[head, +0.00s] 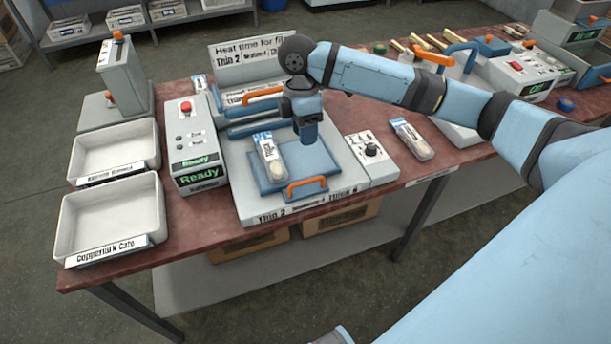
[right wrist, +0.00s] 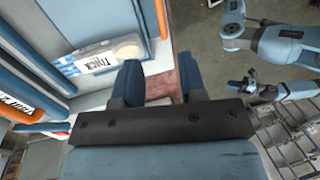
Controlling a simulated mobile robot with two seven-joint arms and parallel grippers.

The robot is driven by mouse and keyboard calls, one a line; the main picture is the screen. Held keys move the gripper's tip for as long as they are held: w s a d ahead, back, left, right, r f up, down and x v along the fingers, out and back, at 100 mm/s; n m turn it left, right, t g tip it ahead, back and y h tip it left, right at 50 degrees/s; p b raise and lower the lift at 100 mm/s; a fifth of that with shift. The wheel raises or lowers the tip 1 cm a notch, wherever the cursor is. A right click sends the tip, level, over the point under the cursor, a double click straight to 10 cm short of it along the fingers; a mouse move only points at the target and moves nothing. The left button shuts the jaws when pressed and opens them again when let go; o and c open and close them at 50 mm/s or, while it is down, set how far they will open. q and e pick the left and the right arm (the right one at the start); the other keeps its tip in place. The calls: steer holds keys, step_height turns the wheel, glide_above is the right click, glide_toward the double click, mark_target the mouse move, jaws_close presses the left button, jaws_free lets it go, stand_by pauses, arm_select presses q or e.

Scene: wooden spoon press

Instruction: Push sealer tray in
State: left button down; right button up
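The sealer tray (head: 318,160) is a flat blue plate with an orange handle (head: 306,187) at its front edge. It sits out in front of the sealer's blue bars on the grey base. A pouch (head: 268,158) with a blue and white label lies on its left part; in the right wrist view the pouch (right wrist: 105,57) reads "Thick". My right gripper (head: 308,138) points down over the back part of the tray, behind the handle. Its fingers (right wrist: 158,80) are apart with nothing between them. My left gripper (right wrist: 240,88) shows small in the right wrist view; its opening is unclear.
A "Ready" control box (head: 195,145) stands left of the sealer, a dial box (head: 370,155) right. A second pouch (head: 410,138) lies farther right. Two white bins (head: 112,215) are at the table's left. An orange lever handle (head: 262,92) is behind the tray.

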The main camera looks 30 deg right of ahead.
glide_above(308, 174)
steer(key=s+a, duration=0.3)
steer(key=s, duration=0.1)
step_height(308, 174, down, 12)
steer(key=shift+s+d+f, duration=0.1)
steer(key=shift+f, duration=0.05)
jaws_close()
